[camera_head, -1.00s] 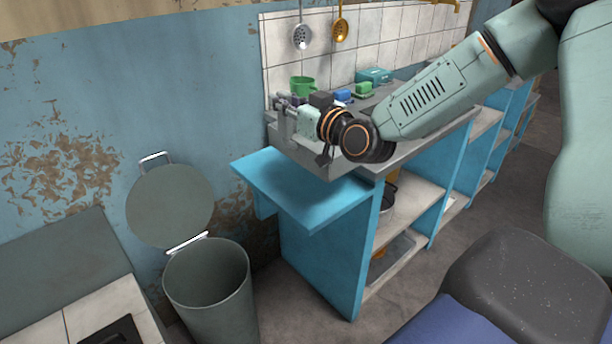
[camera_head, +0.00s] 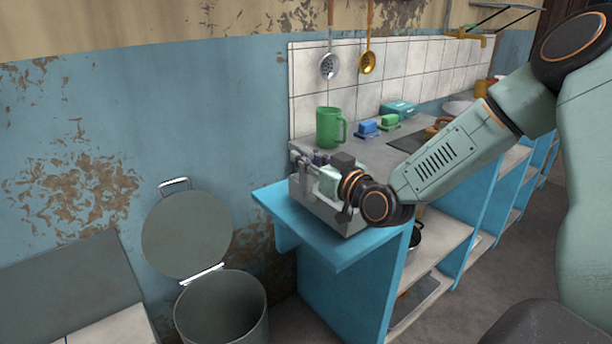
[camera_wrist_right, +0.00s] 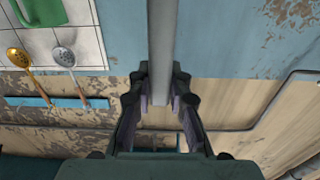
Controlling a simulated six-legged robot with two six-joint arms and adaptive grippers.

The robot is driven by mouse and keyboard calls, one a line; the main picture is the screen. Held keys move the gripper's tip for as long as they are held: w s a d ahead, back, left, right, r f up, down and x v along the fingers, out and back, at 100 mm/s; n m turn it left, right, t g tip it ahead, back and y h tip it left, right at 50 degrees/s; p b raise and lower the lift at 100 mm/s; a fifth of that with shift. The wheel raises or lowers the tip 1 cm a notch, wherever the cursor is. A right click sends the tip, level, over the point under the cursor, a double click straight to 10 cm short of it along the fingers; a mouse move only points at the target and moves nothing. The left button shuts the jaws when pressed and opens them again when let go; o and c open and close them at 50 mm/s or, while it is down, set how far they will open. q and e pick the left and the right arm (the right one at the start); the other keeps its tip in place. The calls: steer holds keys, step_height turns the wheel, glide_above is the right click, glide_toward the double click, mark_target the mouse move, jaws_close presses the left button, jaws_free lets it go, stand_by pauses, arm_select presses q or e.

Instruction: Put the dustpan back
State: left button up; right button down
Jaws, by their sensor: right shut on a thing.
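The grey dustpan (camera_head: 332,215) shows in the head view over the blue side shelf at the near end of the counter. I cannot tell whether it touches the shelf. My right gripper (camera_head: 308,168) is shut on it, and the wrist partly hides it. In the right wrist view, a grey bar of the dustpan (camera_wrist_right: 162,50) runs between the fingers of my right gripper (camera_wrist_right: 160,101). My left gripper is out of view.
A blue side shelf (camera_head: 283,212) juts from the counter's near end. A green mug (camera_head: 329,128) and blue and green boxes stand on the counter. An open grey bin (camera_head: 220,310) stands at lower left, its lid (camera_head: 187,233) raised. Two ladles hang behind.

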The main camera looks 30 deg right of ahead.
mark_target(310, 175)
step_height(310, 175, down, 3)
steer(key=shift+s+r+b, duration=0.15)
steer(key=shift+b, duration=0.4)
steer(key=shift+w+a, duration=0.1)
steer(key=shift+w, duration=0.25)
steer(key=shift+s, duration=0.25)
steer(key=c, duration=1.7)
jaws_free()
steer(key=shift+f, duration=0.2)
steer(key=o, duration=0.4)
steer(key=shift+w+f, duration=0.1)
steer(key=shift+w, duration=0.1)
steer(key=shift+s, duration=0.1)
